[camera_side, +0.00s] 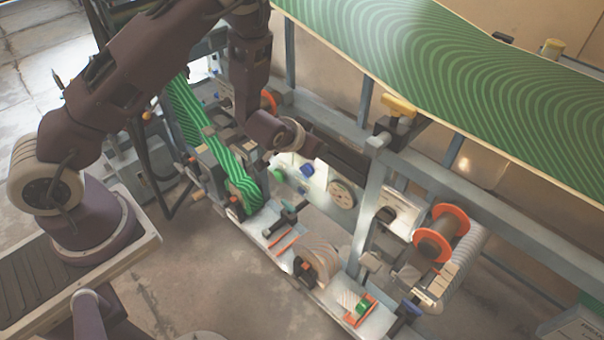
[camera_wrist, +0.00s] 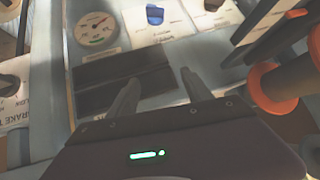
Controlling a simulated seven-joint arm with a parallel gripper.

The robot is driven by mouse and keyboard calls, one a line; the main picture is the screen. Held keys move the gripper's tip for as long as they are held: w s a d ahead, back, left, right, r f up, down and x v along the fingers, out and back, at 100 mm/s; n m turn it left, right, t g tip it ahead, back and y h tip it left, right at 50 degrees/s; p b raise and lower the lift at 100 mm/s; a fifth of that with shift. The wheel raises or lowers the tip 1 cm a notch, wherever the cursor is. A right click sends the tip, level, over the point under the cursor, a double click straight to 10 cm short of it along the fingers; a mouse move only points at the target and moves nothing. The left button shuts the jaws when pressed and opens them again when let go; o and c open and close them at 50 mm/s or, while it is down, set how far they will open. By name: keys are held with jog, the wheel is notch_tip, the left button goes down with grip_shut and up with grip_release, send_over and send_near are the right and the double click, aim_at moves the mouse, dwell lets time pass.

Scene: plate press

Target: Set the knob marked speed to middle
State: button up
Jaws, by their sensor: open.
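No knob's label reads clearly as speed. A blue knob (camera_wrist: 155,14) sits on a white labelled plate at the top of the wrist view; its lettering is too small to read. In the side view the blue knob (camera_side: 307,170) is beside a green knob (camera_side: 279,175). A dark knob (camera_wrist: 9,85) at the wrist view's left edge is near partly cut-off lettering that seems to begin "BRAKE T". My gripper (camera_wrist: 160,87) is open and empty, its fingers apart over a dark panel and away from the blue knob. In the side view my gripper (camera_side: 312,148) is above the knobs.
A round dial gauge (camera_wrist: 94,31) is beside the blue knob; it also shows in the side view (camera_side: 341,194). Orange-flanged rollers (camera_wrist: 275,86) stand close on the right. A grey frame post (camera_side: 371,205) rises right of the gauge. Green striped web (camera_side: 187,105) runs left of the knobs.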

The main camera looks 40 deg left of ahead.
jog(key=m+t, duration=0.2)
send_over(304, 175)
jog(key=s+d, duration=0.2)
jog(key=s, duration=0.2)
notch_tip(304, 175, down, 9)
notch_tip(304, 175, down, 5)
jog(key=s+a+m+t, duration=0.1)
jog(key=s+m+t, duration=0.2)
jog(key=x, duration=0.7)
grip_shut()
jog(key=shift+d+f+m, duration=0.1)
jog(key=shift+m, duration=0.3)
jog(key=m+y, duration=0.1)
jog(key=m, duration=0.1)
jog(key=m+y, duration=0.1)
jog(key=m, duration=0.1)
jog(key=shift+d+f+t, duration=0.2)
jog(key=shift+t, duration=0.2)
jog(key=m, duration=0.2)
jog(key=m+t+y, duration=0.1)
jog(key=m, duration=0.1)
jog(key=shift+f+m+t+y, duration=0.15)
jog(key=shift+m+t+y, duration=0.15)
